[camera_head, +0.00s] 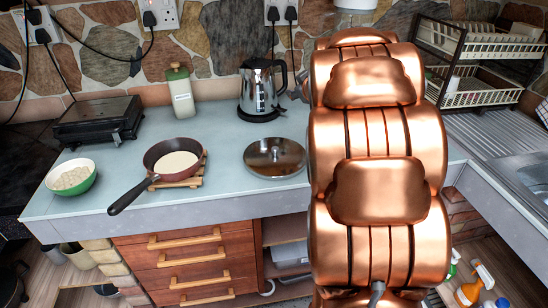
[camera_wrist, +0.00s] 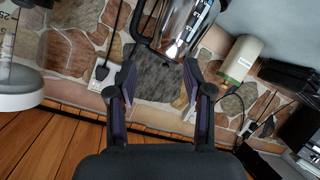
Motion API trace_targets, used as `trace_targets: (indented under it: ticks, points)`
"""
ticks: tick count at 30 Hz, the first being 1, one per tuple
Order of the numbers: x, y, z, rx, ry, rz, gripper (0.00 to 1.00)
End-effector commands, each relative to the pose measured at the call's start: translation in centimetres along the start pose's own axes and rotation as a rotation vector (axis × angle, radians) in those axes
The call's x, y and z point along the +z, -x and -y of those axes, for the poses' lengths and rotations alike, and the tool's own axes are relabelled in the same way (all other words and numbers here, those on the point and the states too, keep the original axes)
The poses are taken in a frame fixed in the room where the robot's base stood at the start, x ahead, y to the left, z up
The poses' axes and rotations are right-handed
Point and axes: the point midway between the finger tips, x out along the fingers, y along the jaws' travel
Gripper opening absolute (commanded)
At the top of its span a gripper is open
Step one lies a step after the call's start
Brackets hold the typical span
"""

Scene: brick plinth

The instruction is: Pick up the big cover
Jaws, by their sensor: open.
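The big cover (camera_head: 275,160), a round glassy, brownish lid with a knob in its middle, lies flat on the pale worktop (camera_head: 225,135), just left of my copper-coloured arm. I do not make it out in the wrist view. My gripper (camera_wrist: 160,82) is open and empty in the wrist view, its two dark fingers spread apart with the wall and kettle beyond them. In the head view my arm hides most or all of the gripper.
A steel kettle (camera_head: 261,90) stands behind the cover. A pan (camera_head: 174,160) on a wooden trivet, a green bowl (camera_head: 72,178), a green-lidded canister (camera_head: 181,92) and a black grill (camera_head: 98,118) stand to the left. A dish rack (camera_head: 480,65) is at right. Worktop between pan and cover is clear.

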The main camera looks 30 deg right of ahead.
Motion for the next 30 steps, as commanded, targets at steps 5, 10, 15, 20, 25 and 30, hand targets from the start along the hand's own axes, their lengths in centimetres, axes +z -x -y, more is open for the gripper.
trace_targets:
  ticks: [5,10,15,20,25,30]
  points:
    - [2.5,-2.1,1.7,-0.207,0.024,-0.090,0.51]
    - [6.6,-1.8,4.9,-0.456,-0.003,-0.128,0.51]
    - [10.4,0.3,7.5,-0.668,-0.058,-0.132,0.51]
    - [12.4,2.0,9.1,-0.789,-0.103,-0.127,0.51]
    - [12.8,2.2,9.9,-0.824,-0.115,-0.125,0.51]
    - [12.4,1.3,10.9,-0.824,-0.113,-0.126,0.51]
